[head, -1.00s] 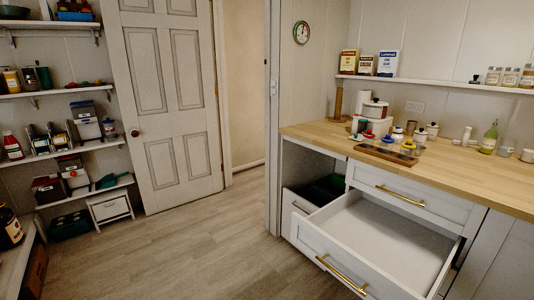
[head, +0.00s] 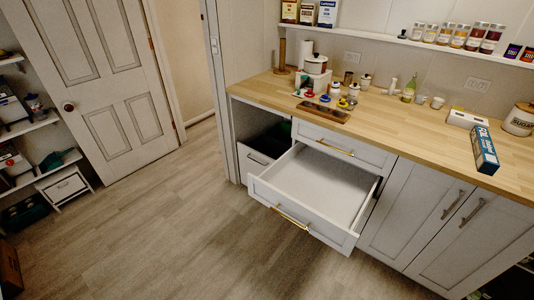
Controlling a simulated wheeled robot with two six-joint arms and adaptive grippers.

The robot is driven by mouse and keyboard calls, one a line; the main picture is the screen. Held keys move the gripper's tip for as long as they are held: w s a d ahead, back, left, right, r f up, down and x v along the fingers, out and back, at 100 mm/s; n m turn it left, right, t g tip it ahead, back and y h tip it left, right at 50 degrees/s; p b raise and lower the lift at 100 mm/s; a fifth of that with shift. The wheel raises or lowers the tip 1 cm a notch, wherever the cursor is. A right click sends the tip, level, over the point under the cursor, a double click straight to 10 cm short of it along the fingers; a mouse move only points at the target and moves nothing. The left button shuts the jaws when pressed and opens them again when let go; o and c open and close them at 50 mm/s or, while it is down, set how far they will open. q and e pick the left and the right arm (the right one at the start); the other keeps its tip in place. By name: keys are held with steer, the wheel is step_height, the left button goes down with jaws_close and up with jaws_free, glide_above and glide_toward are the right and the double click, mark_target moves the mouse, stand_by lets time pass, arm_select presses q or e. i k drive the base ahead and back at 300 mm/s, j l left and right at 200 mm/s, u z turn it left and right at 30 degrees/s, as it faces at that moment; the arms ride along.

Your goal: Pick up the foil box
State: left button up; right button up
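A blue foil box (head: 484,150) with white lettering lies on the right part of the wooden counter (head: 404,126), near its front edge. It sits in front of a white box (head: 468,119) and the sugar canister (head: 521,119). Neither of my grippers is in the head view.
A white drawer (head: 325,190) below the counter stands open and empty, sticking out over the floor. A wooden tray (head: 320,113) and several jars stand on the counter's left part. The counter left of the foil box is clear. The floor (head: 160,225) in front is free.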

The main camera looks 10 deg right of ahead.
mark_target(486, 159)
steer(key=z, duration=2.05)
